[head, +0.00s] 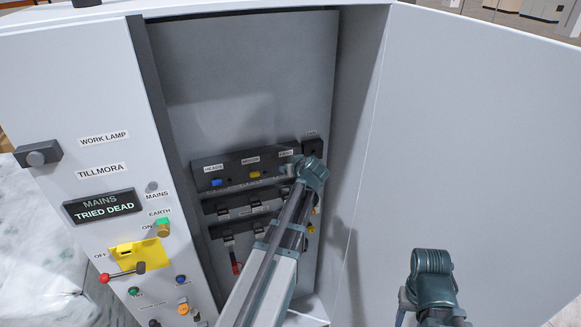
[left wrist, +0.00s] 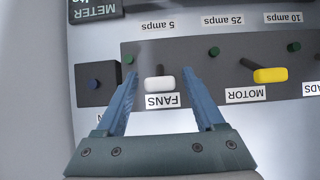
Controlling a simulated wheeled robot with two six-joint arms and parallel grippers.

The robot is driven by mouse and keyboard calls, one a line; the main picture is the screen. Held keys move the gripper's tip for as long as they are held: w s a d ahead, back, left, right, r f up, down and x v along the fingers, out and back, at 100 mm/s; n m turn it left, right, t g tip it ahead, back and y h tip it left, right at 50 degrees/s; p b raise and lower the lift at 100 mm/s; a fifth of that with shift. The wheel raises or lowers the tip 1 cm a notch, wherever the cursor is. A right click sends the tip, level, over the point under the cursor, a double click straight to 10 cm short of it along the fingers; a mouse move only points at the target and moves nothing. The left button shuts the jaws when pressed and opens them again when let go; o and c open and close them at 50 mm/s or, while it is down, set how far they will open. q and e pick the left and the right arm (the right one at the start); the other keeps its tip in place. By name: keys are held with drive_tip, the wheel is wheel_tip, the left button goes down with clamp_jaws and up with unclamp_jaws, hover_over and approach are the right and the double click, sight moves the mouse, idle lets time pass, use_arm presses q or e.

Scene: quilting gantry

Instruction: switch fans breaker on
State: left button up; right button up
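The fans breaker has a white-tipped lever (left wrist: 160,83) beside its FANS label, which reads upside down in the left wrist view. My left gripper (left wrist: 161,74) is open, one blue finger on each side of this lever. Gaps show between lever and fingers, so it is not gripped. I cannot tell if the lever is on or off. In the head view my left arm reaches into the cabinet to the right end of the top breaker row (head: 234,182), and the gripper largely hides the lever. A part of my right arm shows at lower right, but its gripper is out of view.
The yellow motor lever (left wrist: 270,75) is beside the fans breaker; the blue heads lever (head: 216,182) is farther left. More breaker rows lie below. The cabinet's open door (head: 470,150) is on the right. The left front panel has a MAINS TRIED DEAD display (head: 102,206) and a red-knobbed handle (head: 104,278).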

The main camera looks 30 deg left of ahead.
use_arm(q)
drive_tip(key=shift+r, duration=0.1)
drive_tip(key=p+v, duration=0.4)
drive_tip(key=v, duration=0.3)
drive_tip(key=shift+s+d, duration=0.2)
idle(0.4)
